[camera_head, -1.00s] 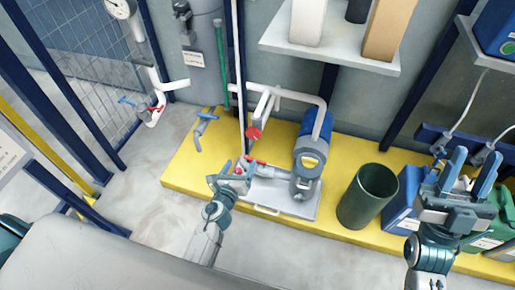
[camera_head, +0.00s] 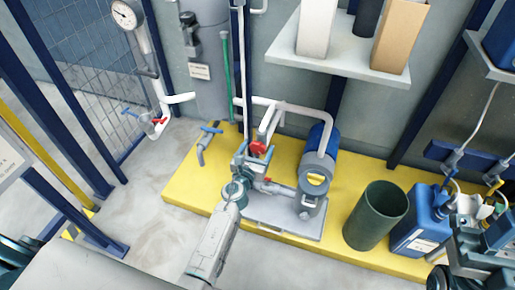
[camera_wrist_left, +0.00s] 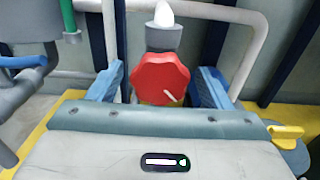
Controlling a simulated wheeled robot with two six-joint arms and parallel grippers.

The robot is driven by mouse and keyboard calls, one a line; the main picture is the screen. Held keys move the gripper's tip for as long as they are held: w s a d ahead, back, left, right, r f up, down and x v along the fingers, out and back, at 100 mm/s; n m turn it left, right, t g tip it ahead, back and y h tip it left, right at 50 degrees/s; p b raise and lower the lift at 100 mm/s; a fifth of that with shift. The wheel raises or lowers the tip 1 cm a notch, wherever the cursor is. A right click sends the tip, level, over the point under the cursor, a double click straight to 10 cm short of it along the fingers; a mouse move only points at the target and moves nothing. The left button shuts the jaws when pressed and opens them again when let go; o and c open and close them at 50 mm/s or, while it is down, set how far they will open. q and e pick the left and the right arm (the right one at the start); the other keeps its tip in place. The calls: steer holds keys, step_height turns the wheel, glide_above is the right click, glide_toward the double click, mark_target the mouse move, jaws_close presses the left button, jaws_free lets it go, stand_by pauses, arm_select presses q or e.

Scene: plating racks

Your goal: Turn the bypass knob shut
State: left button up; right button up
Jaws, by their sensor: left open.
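A red round knob (camera_head: 258,148) with a white mark sits on a pipe beside the pump. In the left wrist view the knob (camera_wrist_left: 160,78) faces the camera, between the two blue fingers. My left gripper (camera_head: 248,155) is open, with a finger on each side of the knob (camera_wrist_left: 158,88); I cannot tell whether either touches it. My right gripper (camera_head: 492,235) is at the lower right edge of the head view, partly cut off; its fingers are not clear.
A blue pump (camera_head: 318,150) stands on a grey tray (camera_head: 290,222) on the yellow platform. A red handle (camera_head: 268,183) lies just below the knob. A blue-handled valve (camera_head: 208,132) stands left. A dark green bin (camera_head: 372,225) and blue canister (camera_head: 418,225) stand right.

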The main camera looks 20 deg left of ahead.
arm_select(q)
steer(key=shift+w, duration=0.25)
steer(key=c, duration=1)
steer(key=n, duration=0.4)
steer(key=o, duration=1)
steer(key=s, duration=1)
steer(key=shift+s+a, duration=0.2)
steer(key=shift+s, duration=0.2)
